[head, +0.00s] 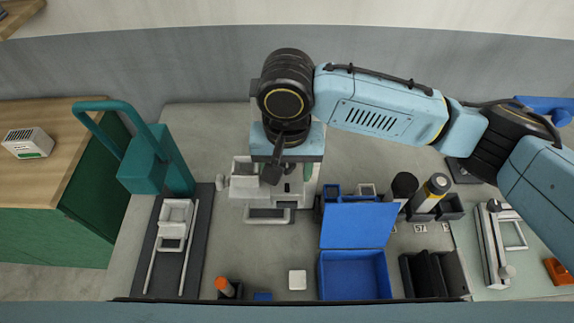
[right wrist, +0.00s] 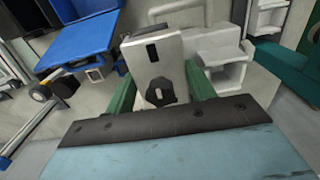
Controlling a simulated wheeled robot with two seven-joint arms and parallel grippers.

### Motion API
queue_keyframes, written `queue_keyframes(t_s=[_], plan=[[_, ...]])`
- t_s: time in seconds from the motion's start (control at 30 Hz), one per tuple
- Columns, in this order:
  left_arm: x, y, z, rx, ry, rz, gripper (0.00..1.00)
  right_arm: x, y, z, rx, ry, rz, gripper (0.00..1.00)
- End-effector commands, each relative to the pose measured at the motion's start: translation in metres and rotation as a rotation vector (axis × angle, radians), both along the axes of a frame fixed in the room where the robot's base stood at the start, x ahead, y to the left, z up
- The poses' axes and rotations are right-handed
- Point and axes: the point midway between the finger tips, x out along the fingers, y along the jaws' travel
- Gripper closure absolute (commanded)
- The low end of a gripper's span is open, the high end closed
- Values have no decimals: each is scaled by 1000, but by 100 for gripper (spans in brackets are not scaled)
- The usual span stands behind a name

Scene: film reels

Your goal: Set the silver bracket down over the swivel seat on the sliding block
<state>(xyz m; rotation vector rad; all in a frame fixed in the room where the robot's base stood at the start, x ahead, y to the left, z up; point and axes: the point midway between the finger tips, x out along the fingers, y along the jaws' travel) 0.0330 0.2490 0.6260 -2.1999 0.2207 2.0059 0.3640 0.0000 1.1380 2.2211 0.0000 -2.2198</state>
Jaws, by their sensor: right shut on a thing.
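My right gripper (head: 287,180) points down over a pale fixture (head: 240,190) at the middle of the bench. In the right wrist view, its green fingers (right wrist: 163,92) are shut on a pale silver piece with a dark slot, which looks like the silver bracket (right wrist: 137,62). I cannot tell from these views whether it touches the fixture. A white carriage on two rails (head: 174,212), likely the sliding block, stands at the left, apart from the gripper. Its swivel seat cannot be made out clearly. My left gripper is not in view.
A teal post with a bent arm (head: 143,172) rises behind the rails. An open blue box (head: 355,270) stands right of the fixture, with black holders (head: 432,275) beyond it. A small white square (head: 297,280) lies in front. Bare bench lies between rails and fixture.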

Motion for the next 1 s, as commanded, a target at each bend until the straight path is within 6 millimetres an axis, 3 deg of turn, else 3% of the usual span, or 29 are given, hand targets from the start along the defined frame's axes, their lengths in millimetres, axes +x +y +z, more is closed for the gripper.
queue_keyframes(t_s=[0.03,0.2,0.57,0.73,1.0], plan=[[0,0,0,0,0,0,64,0,0,0,1,-1,0,43],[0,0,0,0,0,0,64,0,0,0,1,-1,0,21],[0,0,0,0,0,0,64,0,0,5,1,0,0,20],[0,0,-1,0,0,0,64,0,1,31,3,-3,1,20],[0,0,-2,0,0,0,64,1,1,92,3,-4,1,20]])
